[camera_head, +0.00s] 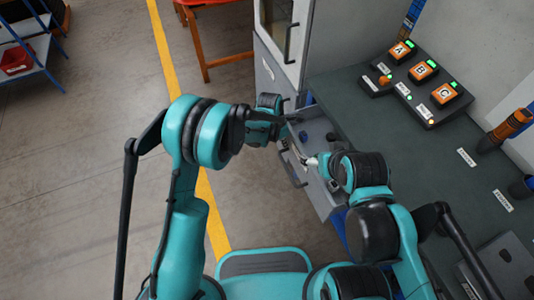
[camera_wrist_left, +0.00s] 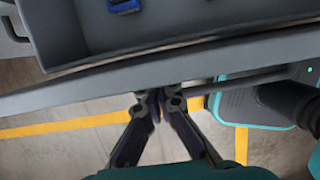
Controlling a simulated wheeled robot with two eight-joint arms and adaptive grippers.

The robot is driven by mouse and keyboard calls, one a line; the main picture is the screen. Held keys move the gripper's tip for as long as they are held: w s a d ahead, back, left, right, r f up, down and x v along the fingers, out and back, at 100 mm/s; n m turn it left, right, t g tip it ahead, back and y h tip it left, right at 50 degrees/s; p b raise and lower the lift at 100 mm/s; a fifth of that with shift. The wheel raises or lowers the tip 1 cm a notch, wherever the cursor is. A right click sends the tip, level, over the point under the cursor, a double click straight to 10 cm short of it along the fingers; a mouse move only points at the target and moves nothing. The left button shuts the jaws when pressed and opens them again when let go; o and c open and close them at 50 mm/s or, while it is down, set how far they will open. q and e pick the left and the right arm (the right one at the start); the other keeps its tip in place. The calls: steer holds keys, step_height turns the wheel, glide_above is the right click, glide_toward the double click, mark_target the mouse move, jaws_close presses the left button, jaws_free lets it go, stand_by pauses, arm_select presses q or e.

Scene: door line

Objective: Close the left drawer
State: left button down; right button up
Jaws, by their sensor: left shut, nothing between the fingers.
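The left drawer (camera_head: 313,128) is grey and stands pulled out under the green-grey worktop. Its front carries a dark handle (camera_head: 293,172). In the left wrist view the drawer's front wall (camera_wrist_left: 75,88) crosses the picture, with a blue item (camera_wrist_left: 124,5) inside. My left gripper (camera_head: 287,119) is shut and empty at the outer side of the drawer front. In the left wrist view its fingertips (camera_wrist_left: 160,97) meet at the lower edge of that wall; contact is unclear. My right gripper (camera_head: 312,160) is over the drawer, partly hidden by its own arm; its jaws are too small to read.
A grey cabinet (camera_head: 265,65) with a glass door stands behind the drawer. A button box (camera_head: 420,82) with A, B and C sits on the worktop (camera_head: 370,125). An orange stand (camera_head: 220,36) is at the back.

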arm_select(q)
glide_above(311, 142)
steer(key=shift+s+d+f, duration=0.1)
stand_by(0.6)
